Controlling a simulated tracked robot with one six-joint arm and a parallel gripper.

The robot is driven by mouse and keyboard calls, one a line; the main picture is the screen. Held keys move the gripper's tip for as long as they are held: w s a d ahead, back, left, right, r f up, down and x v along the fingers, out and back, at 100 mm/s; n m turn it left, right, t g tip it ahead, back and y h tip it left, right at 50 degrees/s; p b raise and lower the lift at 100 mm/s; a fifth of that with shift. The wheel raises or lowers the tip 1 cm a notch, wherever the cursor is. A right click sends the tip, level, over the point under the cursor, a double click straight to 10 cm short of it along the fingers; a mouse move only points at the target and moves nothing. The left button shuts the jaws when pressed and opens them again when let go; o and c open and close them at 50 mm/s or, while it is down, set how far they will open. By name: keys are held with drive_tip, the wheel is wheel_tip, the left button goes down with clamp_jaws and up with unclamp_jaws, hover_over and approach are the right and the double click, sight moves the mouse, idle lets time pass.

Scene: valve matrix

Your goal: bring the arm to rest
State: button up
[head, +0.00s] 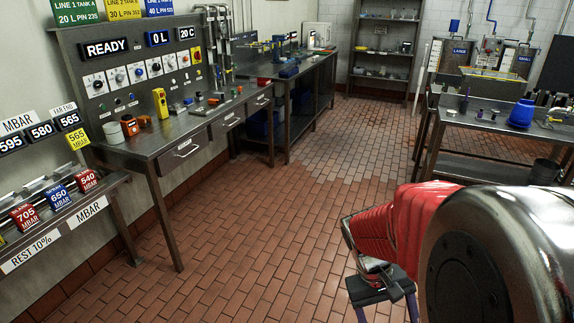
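My arm, red with a large dark metal joint, fills the lower right of the head view. My gripper (386,308) hangs below the red link, over the brick floor. Its two fingers stand apart, with only floor visible between them. The fingertips run to the bottom edge of the picture, so their ends are cut off. The gripper touches nothing that I can see.
A control bench (190,128) with a READY panel (105,48) stands on the left. A rack (60,212) with pressure tags is at the lower left. A metal table (480,122) with a blue bucket (521,113) is at the right. The brick floor (255,235) between is clear.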

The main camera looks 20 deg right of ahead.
drive_tip(key=w+a+r+n+t+y, duration=0.2)
drive_tip(key=a+r+t, duration=0.7)
drive_tip(key=a+r, duration=0.6)
drive_tip(key=w+a+n, duration=0.1)
drive_tip(key=a, duration=0.2)
drive_tip(key=shift+w+a+r+y, duration=0.15)
drive_tip(key=shift+w+a+y, duration=0.2)
drive_tip(key=shift+w+y, duration=0.05)
drive_tip(key=shift+c, duration=0.2)
